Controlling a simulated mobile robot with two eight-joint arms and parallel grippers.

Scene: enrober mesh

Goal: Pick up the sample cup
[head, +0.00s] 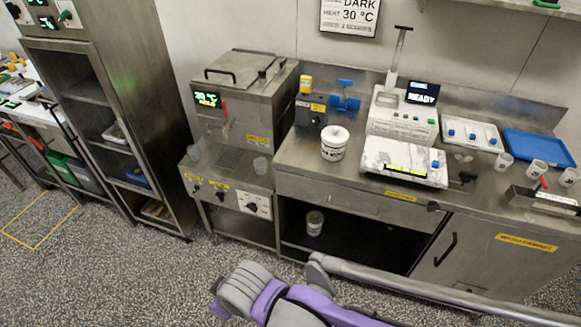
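Several small pale cups show in the head view, and I cannot tell which one is the sample cup. Others stand at the right end of the steel counter: one cup (504,162) in front of the white tray, a second cup (536,169), and a third cup (568,177) by the counter's right side. All look upright. A purple and grey link of my arm crosses the bottom of the view, below the counter and apart from the cups. No gripper fingertips can be made out.
On the steel counter (300,160) stand a white lidded tub (334,143), a white instrument with a display (402,118), a white tray (470,131) and a blue tray (538,147). Another tub (314,222) sits on the shelf below. Speckled floor is open at the left.

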